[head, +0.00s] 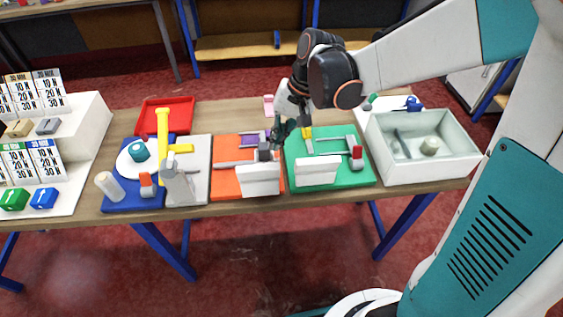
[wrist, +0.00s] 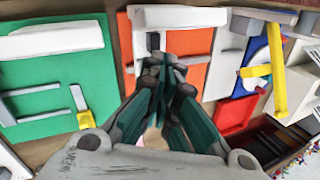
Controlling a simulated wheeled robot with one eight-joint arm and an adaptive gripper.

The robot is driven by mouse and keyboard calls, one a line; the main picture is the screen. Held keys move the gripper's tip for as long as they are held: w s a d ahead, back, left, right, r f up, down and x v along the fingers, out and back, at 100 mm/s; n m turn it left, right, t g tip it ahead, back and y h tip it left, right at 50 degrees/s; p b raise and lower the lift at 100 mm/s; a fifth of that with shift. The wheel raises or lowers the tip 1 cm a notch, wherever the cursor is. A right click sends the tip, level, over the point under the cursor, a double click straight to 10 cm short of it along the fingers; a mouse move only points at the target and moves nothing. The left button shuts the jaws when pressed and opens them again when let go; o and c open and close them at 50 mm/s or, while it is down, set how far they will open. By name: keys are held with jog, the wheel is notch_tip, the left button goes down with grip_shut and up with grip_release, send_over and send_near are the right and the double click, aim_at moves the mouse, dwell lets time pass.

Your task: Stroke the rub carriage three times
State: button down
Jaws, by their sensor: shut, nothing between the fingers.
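My gripper (head: 280,131) is shut and empty, above the back of the table between the orange board and the green board. In the wrist view its dark fingers (wrist: 165,72) are together over the orange board (wrist: 195,75). The orange board (head: 225,183) carries a grey rail, a dark grey block (head: 264,151), a purple bracket (head: 250,137) and a white block (head: 258,181). The green board (head: 335,178) has grey rails, a yellow block (head: 308,142), a red-topped piece (head: 357,157) and a white block (head: 316,172). I cannot tell which piece is the rub carriage. My fingers hide part of the orange board.
A pale open bin (head: 425,165) with small items stands at the right. A grey board (head: 198,187) with a tall yellow arm (head: 162,135), a blue board (head: 125,195) and a red tray (head: 168,116) are at the left. White stepped stands hold cards at far left.

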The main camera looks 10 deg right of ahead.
jog(key=d+m+b, duration=0.1)
jog(key=d+m, duration=0.4)
jog(key=m, duration=1)
jog(key=b+x, duration=0.2)
jog(key=x, duration=0.3)
jog(key=b+x, duration=0.2)
jog(key=x, duration=0.3)
jog(key=shift+s+a+f, duration=0.15)
jog(key=shift+s+f, duration=0.1)
jog(key=a, duration=0.9)
jog(key=w+a, duration=0.1)
jog(key=a, duration=0.3)
jog(key=shift+w+a, duration=0.1)
jog(key=shift+a, duration=0.2)
jog(key=shift+r, duration=0.1)
